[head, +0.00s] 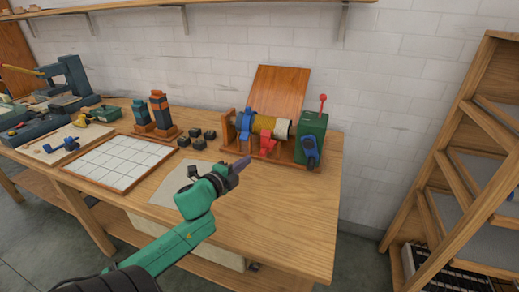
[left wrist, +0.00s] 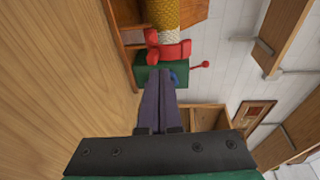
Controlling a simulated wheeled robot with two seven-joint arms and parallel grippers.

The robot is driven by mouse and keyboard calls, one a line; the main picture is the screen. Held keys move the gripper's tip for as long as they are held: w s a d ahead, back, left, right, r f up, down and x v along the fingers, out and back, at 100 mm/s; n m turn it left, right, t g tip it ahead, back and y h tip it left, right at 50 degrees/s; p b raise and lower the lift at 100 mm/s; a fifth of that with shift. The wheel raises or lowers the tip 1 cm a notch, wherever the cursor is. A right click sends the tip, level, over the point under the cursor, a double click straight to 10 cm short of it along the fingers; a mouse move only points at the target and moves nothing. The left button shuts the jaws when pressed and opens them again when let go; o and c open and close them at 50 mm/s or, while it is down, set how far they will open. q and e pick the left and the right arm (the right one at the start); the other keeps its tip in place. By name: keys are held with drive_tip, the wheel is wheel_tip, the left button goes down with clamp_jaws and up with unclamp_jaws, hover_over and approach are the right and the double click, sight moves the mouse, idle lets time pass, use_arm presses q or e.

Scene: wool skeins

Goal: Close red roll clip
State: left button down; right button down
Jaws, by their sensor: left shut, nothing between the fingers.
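The red clip (head: 267,142) sits low on the front of the yellow roll (head: 268,125), between a blue clip (head: 244,122) and the green box (head: 315,128). In the left wrist view the red clip (left wrist: 168,51) is beyond my fingertips, beside the yellow roll (left wrist: 163,14). I cannot tell whether the clip is fully open or closed. My left gripper (head: 243,162) is shut and empty, in front of and to the left of the clip, apart from it. Its fingers (left wrist: 166,84) also show in the left wrist view. My right gripper is not in view.
The green box carries a red-knobbed lever (head: 322,103) and a blue handle (head: 310,150). A wooden board (head: 278,88) leans behind the roll. Several small dark blocks (head: 197,137) and a white grid tray (head: 118,160) lie left. The table's right front is clear.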

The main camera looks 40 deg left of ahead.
use_arm(q)
drive_tip(key=w+a, duration=0.1)
drive_tip(key=w, duration=0.7)
drive_tip(key=shift+w+p, duration=0.3)
drive_tip(key=shift+w, duration=0.05)
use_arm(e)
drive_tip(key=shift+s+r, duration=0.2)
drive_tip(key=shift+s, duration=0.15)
use_arm(q)
drive_tip(key=shift+r, duration=0.2)
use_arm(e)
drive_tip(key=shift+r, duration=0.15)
